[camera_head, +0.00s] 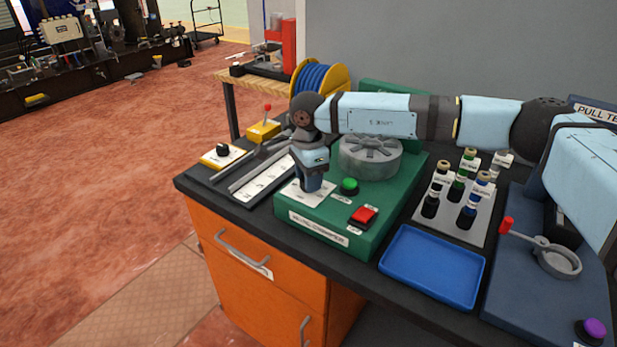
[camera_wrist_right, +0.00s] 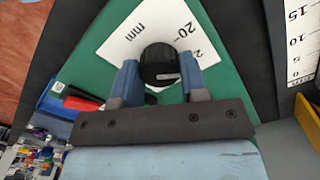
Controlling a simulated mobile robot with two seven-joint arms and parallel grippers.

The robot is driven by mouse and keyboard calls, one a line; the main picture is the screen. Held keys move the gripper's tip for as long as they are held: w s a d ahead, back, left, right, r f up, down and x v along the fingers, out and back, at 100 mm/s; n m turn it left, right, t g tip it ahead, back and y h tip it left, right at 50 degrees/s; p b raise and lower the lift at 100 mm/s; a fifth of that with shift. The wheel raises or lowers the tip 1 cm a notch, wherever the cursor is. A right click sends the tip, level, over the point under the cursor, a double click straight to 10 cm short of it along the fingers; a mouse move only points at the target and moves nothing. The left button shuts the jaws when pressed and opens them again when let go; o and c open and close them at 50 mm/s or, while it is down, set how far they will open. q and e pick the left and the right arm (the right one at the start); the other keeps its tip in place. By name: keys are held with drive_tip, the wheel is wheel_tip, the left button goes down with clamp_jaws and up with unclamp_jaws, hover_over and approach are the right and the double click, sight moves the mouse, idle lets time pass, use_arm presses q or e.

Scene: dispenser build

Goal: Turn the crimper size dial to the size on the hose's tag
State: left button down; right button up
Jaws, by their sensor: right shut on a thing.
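The green crimper (camera_head: 330,235) stands on the dark bench top, with a grey round die head (camera_head: 370,158) on it. My right gripper (camera_head: 311,190) points down at the white dial plate (camera_head: 298,197) on the crimper's front left. In the right wrist view, my right gripper (camera_wrist_right: 159,78) is shut on the black size dial (camera_wrist_right: 158,64), a finger on each side. The white plate (camera_wrist_right: 128,38) behind it reads "mm" and "20"; other marks are partly covered. In the head view the dial is hidden by the gripper. I cannot make out a hose tag. My left gripper is not in view.
A green button (camera_head: 349,186) and a red switch (camera_head: 363,216) sit close to the gripper on the crimper. A blue tray (camera_head: 433,266) and a rack of several bottle-like fittings (camera_head: 456,199) stand to the right. A hose reel (camera_head: 320,78) stands behind.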

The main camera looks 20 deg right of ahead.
drive_tip(key=m, duration=0.5)
drive_tip(key=shift+m, duration=0.3)
drive_tip(key=m, duration=0.5)
drive_tip(key=shift+r+m, duration=0.1)
drive_tip(key=shift+m, duration=0.3)
drive_tip(key=o, duration=0.9)
use_arm(q)
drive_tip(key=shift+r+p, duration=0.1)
drive_tip(key=shift+p, duration=0.4)
use_arm(e)
wheel_tip(320, 180, up, 14)
drive_tip(key=shift+f, duration=0.1)
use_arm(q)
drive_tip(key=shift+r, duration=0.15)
use_arm(e)
drive_tip(key=shift+f, duration=0.1)
